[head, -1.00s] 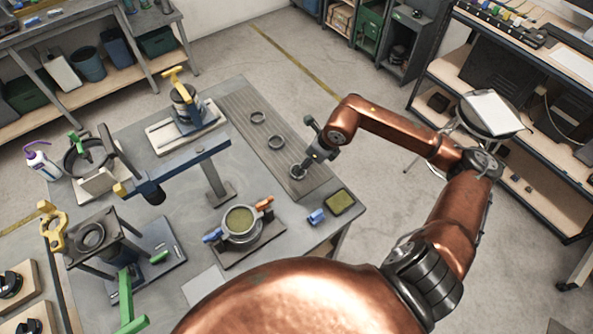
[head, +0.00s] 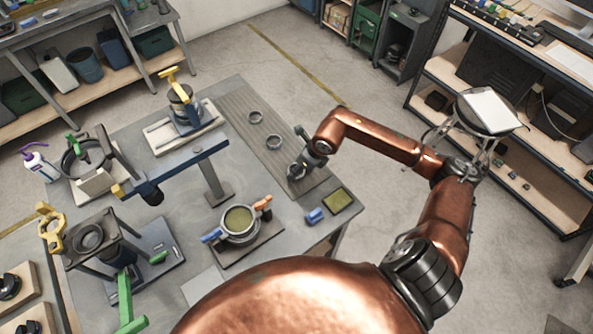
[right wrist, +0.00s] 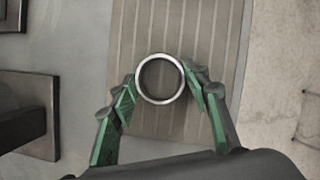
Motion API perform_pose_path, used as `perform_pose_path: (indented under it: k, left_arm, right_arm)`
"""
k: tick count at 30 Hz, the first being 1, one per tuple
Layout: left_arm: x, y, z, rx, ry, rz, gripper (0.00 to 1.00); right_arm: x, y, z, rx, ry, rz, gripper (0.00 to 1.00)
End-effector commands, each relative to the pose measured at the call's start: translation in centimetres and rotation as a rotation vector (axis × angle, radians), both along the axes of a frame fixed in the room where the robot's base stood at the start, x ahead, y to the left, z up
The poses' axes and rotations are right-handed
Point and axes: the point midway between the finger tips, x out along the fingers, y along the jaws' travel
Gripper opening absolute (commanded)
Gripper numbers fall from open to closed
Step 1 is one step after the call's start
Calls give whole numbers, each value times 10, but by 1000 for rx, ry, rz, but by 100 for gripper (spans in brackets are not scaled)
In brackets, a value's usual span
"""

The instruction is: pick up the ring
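A grey metal ring (right wrist: 160,79) lies on the ribbed mat (right wrist: 160,20) in the right wrist view. My right gripper (right wrist: 160,76) is open, one green-padded finger on each side of this ring, with the fingertips close to its rim. I cannot tell whether they touch it. In the head view my right gripper (head: 302,163) is low over the near end of the mat (head: 235,105), partly hiding the ring (head: 296,172) there. My left gripper is not in view.
A round fixture with blue and orange handles (head: 239,222) stands left of the gripper. A blue block (head: 315,216) and a green-topped pad (head: 338,201) lie near the table's right edge. A blue-grey beam on a post (head: 214,186) rises to the left.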

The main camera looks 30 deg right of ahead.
Motion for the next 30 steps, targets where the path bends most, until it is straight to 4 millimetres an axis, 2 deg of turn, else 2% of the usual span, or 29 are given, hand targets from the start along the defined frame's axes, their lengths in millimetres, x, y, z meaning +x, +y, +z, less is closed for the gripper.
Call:
perform_pose_path:
  k: [2, 12, 23, 26, 30]
  left_arm:
    - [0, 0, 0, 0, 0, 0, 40]
    - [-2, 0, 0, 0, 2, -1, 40]
    - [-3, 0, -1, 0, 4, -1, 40]
    - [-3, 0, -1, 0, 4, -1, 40]
    - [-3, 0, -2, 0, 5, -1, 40]
  right_arm:
    - [0, 0, 0, 0, 0, 0, 36]
    - [0, 0, 0, 0, 0, 0, 14]
    - [1, 0, 6, 0, -2, 1, 13]
    - [1, 0, 14, 1, -3, 1, 13]
    - [-1, -1, 35, -2, -3, 1, 13]
